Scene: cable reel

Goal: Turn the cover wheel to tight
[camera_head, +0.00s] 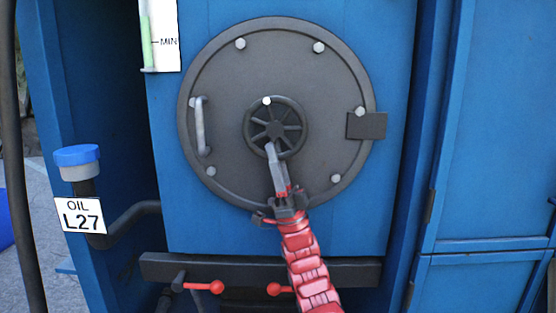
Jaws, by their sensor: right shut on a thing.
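The cover wheel (289,118) is a dark spoked handwheel with a pale knob at its top left. It sits at the middle of a round grey cover (230,80) on a blue cabinet front. My right gripper (271,150) reaches up from below on its red arm. Its fingers are shut on the lower rim of the wheel, left of its bottom. The fingertips hide a small part of the rim. My left gripper is not in view.
A grey handle (200,126) stands out at the cover's left, and a dark hinge block (367,126) at its right. An oil pipe with a blue cap (77,155) is at the left. Red-knobbed levers (216,287) are below.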

